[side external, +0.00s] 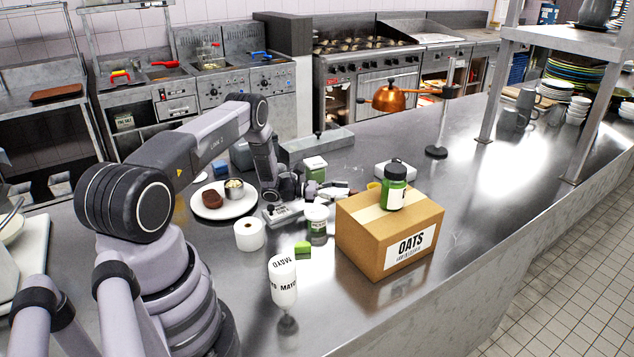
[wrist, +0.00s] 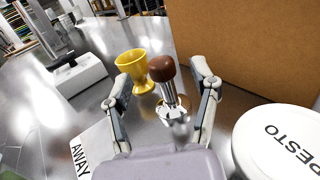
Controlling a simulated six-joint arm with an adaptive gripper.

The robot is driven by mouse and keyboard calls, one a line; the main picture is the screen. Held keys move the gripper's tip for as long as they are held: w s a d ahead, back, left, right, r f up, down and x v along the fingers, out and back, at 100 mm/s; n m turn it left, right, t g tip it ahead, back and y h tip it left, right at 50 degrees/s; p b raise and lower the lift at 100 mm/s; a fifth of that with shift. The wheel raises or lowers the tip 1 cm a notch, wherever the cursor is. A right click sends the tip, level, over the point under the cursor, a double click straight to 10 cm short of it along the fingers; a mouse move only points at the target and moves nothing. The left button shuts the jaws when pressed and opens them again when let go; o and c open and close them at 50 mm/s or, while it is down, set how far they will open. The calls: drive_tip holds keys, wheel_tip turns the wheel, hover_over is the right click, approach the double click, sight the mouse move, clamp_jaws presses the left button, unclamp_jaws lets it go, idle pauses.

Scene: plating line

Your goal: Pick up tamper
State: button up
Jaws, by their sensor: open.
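The tamper (wrist: 165,80) shows in the wrist view, with a round brown knob on top of a metal shaft and base. It stands upright on the steel counter between the fingers of my gripper (wrist: 162,88). The gripper is open, with one finger on each side of the tamper and a visible gap to each. In the side external view my gripper (side external: 330,189) is low over the counter, behind the white-lidded pesto jar (side external: 316,220). I cannot make out the tamper there.
The pesto lid (wrist: 280,142) is close right of my gripper. The cardboard oats box (wrist: 250,45) stands behind the tamper on the right. A yellow cup (wrist: 131,66) stands just left of the tamper. A white plate (side external: 210,212) and mayo bottle (side external: 283,282) stand nearby.

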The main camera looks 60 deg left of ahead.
sight(354, 191)
drive_tip(key=x, duration=0.3)
drive_tip(key=shift+w+d, duration=0.1)
drive_tip(key=shift+w, duration=0.05)
drive_tip(key=shift+c, duration=0.3)
clamp_jaws()
